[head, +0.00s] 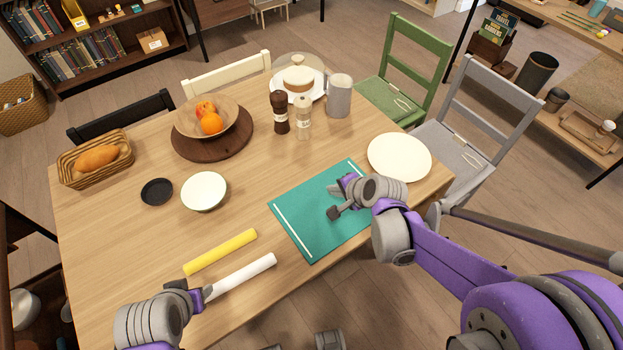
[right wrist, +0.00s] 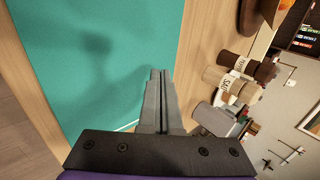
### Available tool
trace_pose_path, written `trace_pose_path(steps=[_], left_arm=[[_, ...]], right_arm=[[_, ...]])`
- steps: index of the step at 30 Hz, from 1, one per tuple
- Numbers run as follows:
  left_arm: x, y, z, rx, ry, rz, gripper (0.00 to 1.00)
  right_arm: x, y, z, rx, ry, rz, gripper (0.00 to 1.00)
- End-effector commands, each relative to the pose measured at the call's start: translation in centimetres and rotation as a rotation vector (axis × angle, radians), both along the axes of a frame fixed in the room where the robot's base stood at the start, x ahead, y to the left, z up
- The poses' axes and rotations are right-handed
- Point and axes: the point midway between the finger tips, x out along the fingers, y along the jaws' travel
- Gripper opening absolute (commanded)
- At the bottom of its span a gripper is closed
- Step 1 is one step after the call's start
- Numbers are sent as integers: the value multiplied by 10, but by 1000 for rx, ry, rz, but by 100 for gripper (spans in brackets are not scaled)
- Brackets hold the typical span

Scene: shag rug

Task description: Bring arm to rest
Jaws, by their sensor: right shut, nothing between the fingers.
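My right gripper (head: 343,183) is over the teal mat (head: 292,222) at the right part of the table. In the right wrist view its two fingers (right wrist: 157,76) are pressed together with nothing between them, above the mat. My right arm reaches in from the lower right. My left gripper (head: 199,299) is low at the left front of the table, at the near end of a white roll (head: 243,275). I cannot tell whether its fingers are apart or shut, or whether they touch the roll.
The wooden table (head: 110,230) also holds a yellow roll (head: 220,252), white bowl (head: 204,190), black dish (head: 156,192), bread basket (head: 68,172), fruit bowl (head: 185,118), two mills, grey mug (head: 339,98) and white plate (head: 399,157). A grey chair (head: 463,140) stands at right.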

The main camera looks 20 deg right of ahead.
Motion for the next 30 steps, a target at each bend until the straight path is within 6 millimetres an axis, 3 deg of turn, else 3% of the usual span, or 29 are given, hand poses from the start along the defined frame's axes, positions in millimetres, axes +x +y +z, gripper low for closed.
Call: trace_pose_path(steps=[7,24,27,30], left_arm=[[3,0,17,0,-6,0,50],[3,0,17,0,-6,0,50],[4,0,20,0,-8,0,50],[5,0,26,0,-10,0,50]], right_arm=[[0,0,20,0,-1,0,0],[-1,1,21,-7,0,8,0],[-11,4,30,-57,-1,61,0],[-34,9,46,-168,-4,180,0]])
